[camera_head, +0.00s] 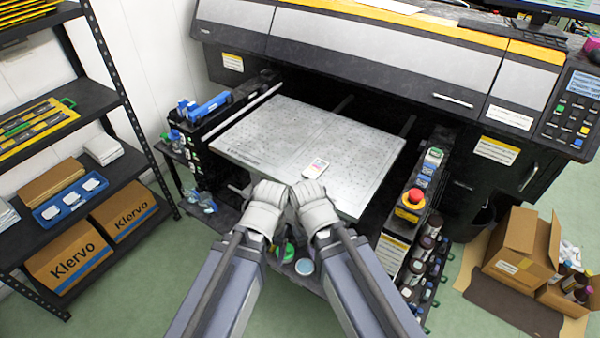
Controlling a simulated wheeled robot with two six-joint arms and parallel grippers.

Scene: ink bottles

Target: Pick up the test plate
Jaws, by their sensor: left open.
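A small white plate with a coloured print, which looks like the test plate (316,168), lies flat on the silver perforated bed (262,135) of the large printer. It is near the bed's front edge, right of the middle. My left gripper (270,188) is at the bed's front edge, left of the plate and nearer to me, apart from it; it is open, though its finger gap is hard to see. My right gripper (306,188) is beside it, just in front of the plate; its fingers are too small to tell open from shut. Neither gripper visibly holds anything.
The black printer (380,45) overhangs the bed's back. A red emergency button (412,197) and several ink bottles (425,243) stand on the right. Blue tools (207,107) are on the left. Shelves (95,100) stand far left; open cartons (520,250) are at right.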

